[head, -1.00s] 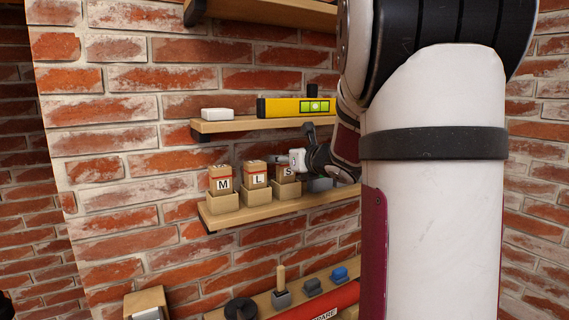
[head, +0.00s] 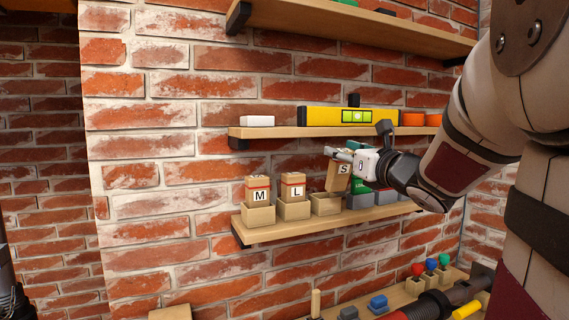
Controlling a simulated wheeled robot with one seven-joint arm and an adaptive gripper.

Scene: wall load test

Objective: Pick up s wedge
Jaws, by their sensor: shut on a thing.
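The S wedge (head: 335,180) is a tan block with a white S label. My gripper (head: 345,158) is shut on it near its top and comes from the right. The wedge is tilted and sits above an open tan holder (head: 326,205) on the middle shelf. Whether its lower end is fully clear of the holder is hard to tell. The M wedge (head: 258,188) and the L wedge (head: 292,185) stand upright in their own tan holders to the left. My gripper hides part of the S wedge's upper right side.
Grey holders and a green item (head: 358,187) sit right of the S wedge, close to my gripper. The shelf above holds a yellow level (head: 335,116), a white block (head: 257,121) and orange items (head: 412,119). A lower shelf holds colored-topped tools (head: 418,270).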

